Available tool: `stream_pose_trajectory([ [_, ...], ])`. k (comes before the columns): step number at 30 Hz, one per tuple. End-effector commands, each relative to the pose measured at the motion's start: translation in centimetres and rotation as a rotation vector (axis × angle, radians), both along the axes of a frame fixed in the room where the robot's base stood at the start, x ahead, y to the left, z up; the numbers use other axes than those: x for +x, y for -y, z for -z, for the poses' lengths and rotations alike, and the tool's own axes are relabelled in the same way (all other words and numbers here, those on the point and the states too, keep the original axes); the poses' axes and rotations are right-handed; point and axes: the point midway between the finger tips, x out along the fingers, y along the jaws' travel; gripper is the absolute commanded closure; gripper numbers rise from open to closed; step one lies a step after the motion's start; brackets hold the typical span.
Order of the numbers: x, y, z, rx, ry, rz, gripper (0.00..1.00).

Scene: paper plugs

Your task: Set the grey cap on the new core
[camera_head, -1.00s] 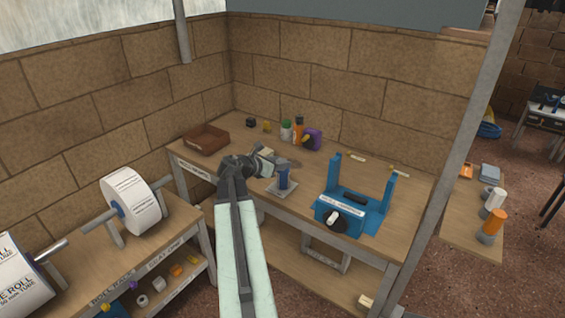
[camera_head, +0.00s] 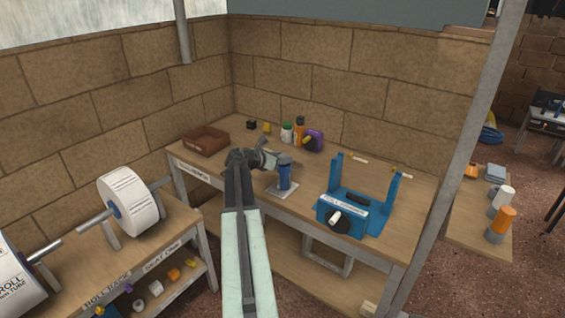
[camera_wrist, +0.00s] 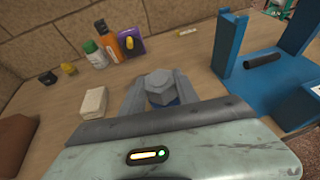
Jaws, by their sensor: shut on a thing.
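The grey cap (camera_wrist: 160,84) is a faceted piece between the two fingers of my gripper (camera_wrist: 161,92) in the wrist view. My gripper is shut on it. Blue shows directly below the cap. In the head view a blue upright core (camera_head: 284,179) stands on a small grey plate (camera_head: 277,192) near the bench's front edge. My gripper (camera_head: 272,161) is at the core's top, from the left. Whether the cap rests on the core or hovers just over it I cannot tell.
A blue stand (camera_head: 345,215) with two uprights is to the right. A cream block (camera_wrist: 93,103) lies left of my gripper. A green-and-white bottle (camera_head: 286,132), an orange bottle (camera_head: 299,130) and a purple box (camera_head: 314,140) stand behind. A brown tray (camera_head: 205,141) is at back left.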

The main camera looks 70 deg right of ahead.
Motion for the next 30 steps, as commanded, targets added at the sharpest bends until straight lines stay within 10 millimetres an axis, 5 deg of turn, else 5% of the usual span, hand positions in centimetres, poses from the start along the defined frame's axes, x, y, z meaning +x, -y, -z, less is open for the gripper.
stream_pose_trajectory([
  [11, -0.1, 0.0, 0.8, 0.0, 0.0, 0.001, 1.0],
  [12, -0.1, 0.0, 0.6, 0.0, 0.0, 0.001, 0.52],
  [14, -0.1, 0.0, 0.6, 0.0, 0.0, 0.001, 0.42],
  [26, -0.1, 0.0, -0.7, 0.0, 0.0, 0.002, 0.42],
  [30, 0.9, -2.9, -1.9, 0.0, -0.001, -0.001, 0.42],
])
